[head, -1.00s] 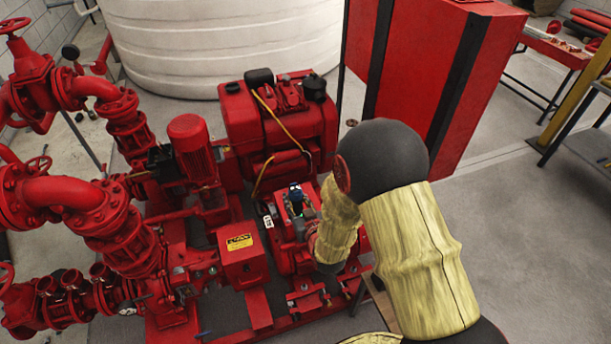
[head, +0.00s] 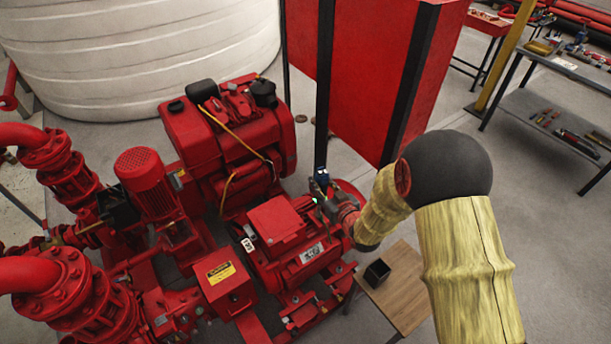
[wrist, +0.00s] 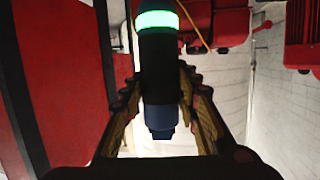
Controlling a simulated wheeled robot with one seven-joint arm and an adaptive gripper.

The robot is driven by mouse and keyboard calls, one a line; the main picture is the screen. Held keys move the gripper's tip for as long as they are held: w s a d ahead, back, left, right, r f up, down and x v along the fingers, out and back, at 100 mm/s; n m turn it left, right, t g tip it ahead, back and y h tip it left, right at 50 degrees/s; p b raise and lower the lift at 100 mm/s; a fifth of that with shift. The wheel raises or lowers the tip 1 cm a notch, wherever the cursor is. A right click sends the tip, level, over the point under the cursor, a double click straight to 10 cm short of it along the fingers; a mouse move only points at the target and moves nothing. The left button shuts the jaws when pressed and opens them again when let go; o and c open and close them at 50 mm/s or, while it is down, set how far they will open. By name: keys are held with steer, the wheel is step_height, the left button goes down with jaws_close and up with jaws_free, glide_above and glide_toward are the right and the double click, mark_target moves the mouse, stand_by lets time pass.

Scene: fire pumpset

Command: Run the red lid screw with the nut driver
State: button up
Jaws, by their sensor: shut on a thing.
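The nut driver (wrist: 158,75) is a dark cylinder with a glowing green ring and a blue end. My gripper (wrist: 160,92) is shut on it, one finger on each side. In the head view the driver (head: 321,178) shows small and dark blue, at the right end of the red motor, with my gripper (head: 334,205) partly hidden by my wrist. A red box with a flat red lid (head: 277,219) sits on top of the motor, left of the gripper and apart from it. I cannot make out a screw on it.
A small wooden table (head: 397,295) with a black open box (head: 377,272) stands right of the motor. A red engine (head: 225,140) and red pipework (head: 75,285) fill the left. A tall red cabinet (head: 370,60) stands behind. Floor at right is clear before a grey shelf (head: 560,125).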

steer(key=w+a+n+g+y, duration=0.1)
steer(key=w+a+n+y, duration=0.1)
steer(key=a, duration=0.5)
steer(key=shift+w+r+n+y+p, duration=0.2)
steer(key=shift+r+n+y+p, duration=0.1)
steer(key=shift+y, duration=0.2)
steer(key=shift+d+g, duration=0.1)
steer(key=shift+g, duration=0.2)
